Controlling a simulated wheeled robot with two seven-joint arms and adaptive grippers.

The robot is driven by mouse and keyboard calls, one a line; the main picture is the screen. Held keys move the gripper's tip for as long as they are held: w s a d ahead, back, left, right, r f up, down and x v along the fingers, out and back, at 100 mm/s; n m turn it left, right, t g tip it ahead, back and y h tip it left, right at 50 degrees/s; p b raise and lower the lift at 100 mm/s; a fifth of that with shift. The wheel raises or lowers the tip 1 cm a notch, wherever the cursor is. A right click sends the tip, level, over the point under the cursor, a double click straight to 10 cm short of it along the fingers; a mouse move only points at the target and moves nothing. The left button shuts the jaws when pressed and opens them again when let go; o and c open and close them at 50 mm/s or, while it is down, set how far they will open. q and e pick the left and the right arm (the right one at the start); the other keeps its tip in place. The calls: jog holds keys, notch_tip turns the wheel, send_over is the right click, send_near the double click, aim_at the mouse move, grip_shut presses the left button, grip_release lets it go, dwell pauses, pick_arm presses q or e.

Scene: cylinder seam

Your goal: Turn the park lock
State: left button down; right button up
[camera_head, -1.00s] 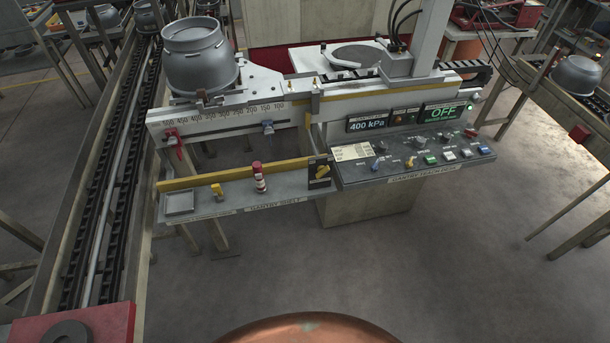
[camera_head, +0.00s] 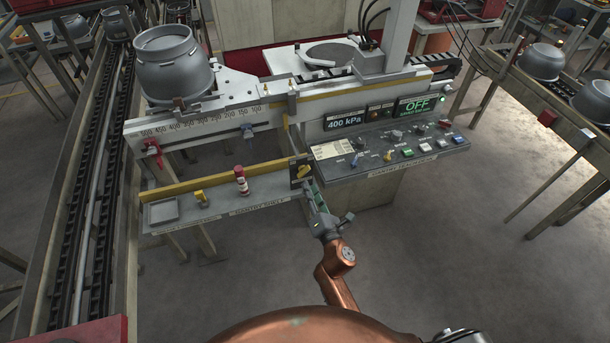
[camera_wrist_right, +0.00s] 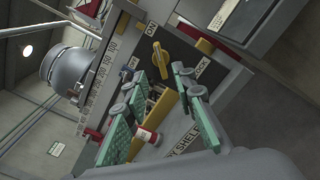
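The park lock is a yellow knob (camera_head: 304,171) on a small black plate at the right end of the gantry shelf (camera_head: 225,205). In the right wrist view the yellow knob (camera_wrist_right: 160,60) stands just past the fingertips, with "ON" lettering and a partly hidden "OCK" label near it. My right gripper (camera_head: 314,194) is just in front of and below the plate. In the wrist view its green-padded fingers (camera_wrist_right: 170,82) are apart with nothing between them, and the knob looks clear of them. My left gripper is not in view.
A red-and-white cylinder (camera_head: 241,181) and a yellow peg (camera_head: 200,198) stand on the shelf left of the lock. The switch panel (camera_head: 390,149) is close on the right. A grey pot (camera_head: 172,65) sits on the gantry above. Open floor lies in front.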

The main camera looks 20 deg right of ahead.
aim_at(305, 174)
jog(key=w, duration=0.7)
jog(key=shift+w+a+f, duration=0.1)
jog(key=shift+w, duration=0.05)
jog(key=shift+c, duration=0.6)
grip_shut()
